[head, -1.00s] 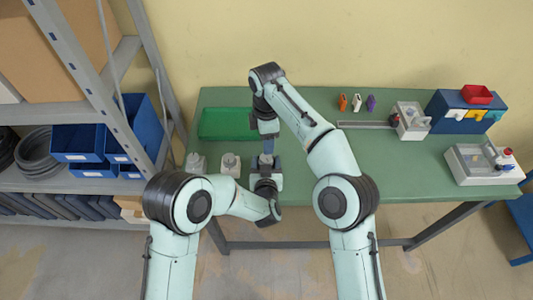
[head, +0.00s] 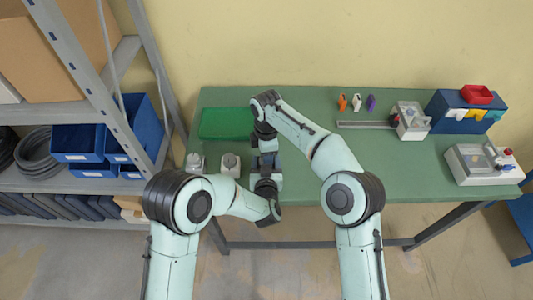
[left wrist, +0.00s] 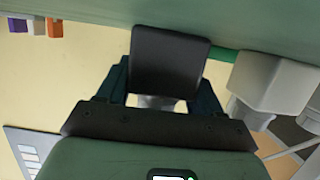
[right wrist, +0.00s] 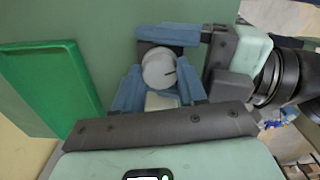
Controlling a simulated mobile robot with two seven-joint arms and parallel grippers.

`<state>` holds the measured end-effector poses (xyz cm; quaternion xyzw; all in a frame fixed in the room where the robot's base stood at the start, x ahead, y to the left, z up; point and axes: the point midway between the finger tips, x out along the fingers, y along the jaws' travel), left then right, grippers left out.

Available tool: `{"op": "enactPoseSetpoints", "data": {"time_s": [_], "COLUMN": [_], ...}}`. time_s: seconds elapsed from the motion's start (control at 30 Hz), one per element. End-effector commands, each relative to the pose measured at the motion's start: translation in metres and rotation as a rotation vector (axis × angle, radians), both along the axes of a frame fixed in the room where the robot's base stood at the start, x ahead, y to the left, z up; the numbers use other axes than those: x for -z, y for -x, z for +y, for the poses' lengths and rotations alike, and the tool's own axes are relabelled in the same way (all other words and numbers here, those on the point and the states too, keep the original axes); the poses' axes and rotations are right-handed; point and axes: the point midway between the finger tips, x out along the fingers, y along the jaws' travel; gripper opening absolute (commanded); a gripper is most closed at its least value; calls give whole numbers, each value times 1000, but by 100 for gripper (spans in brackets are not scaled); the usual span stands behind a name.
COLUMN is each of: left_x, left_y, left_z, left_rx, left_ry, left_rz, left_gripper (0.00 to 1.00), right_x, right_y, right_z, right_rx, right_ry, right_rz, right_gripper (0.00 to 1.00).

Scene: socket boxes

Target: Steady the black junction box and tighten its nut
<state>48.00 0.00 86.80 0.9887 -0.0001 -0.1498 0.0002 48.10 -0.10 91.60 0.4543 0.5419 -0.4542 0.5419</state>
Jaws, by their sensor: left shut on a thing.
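The black junction box (left wrist: 170,60) stands between the fingers of my left gripper (left wrist: 168,85), which is shut on it. In the right wrist view a dark part of the box (right wrist: 146,47) shows behind its round pale grey nut (right wrist: 159,70), which has a dark mark on its face. My right gripper (right wrist: 162,68) is above the box, its blue fingers on either side of the nut. The fingers look apart, with a small gap beside the nut. In the head view my right gripper (head: 265,143) is just behind my left gripper (head: 267,166), and they mostly hide the box.
Two pale boxes (head: 230,165) (head: 195,163) stand left of the grippers on the green bench. A green mat (head: 226,123) lies behind them. A rail (head: 365,124), a grey fixture (head: 411,122) and a blue bin unit (head: 465,112) are to the right. The bench middle-right is clear.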

Motion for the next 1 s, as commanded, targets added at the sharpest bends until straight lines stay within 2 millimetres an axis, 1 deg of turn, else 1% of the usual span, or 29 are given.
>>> {"op": "enactPoseSetpoints", "data": {"time_s": [0.07, 0.17, 0.4, 0.5, 0.8, 0.83, 0.87, 1.0], "left_x": [0, 0, 0, 0, 0, 0, 0, 0], "left_y": [0, 0, 0, 0, 0, 0, 0, 0], "left_z": [0, 0, 0, 0, 0, 0, 0, 0], "left_rx": [0, 0, 0, 0, 0, -1, -1, 0], "left_ry": [0, 0, 0, 0, 0, 0, 0, 0], "left_rz": [-1, -1, -1, -1, -1, -1, -1, -1], "left_gripper": [29, 29, 29, 29, 29, 29, 29, 29], "right_x": [0, -1, 0, 0, 0, 0, 0, 0], "right_y": [0, 0, 1, 0, 0, 0, 0, 0], "right_z": [0, 0, 0, 0, 0, 0, 0, 0], "right_rx": [6, 65, 323, 378, 390, 390, 390, 389], "right_ry": [0, 1, 1, 1, 0, 0, 0, 0], "right_rz": [0, -1, 0, 0, 0, 0, 0, 0], "right_gripper": [10, 10, 10, 10, 10, 47, 52, 52]}}
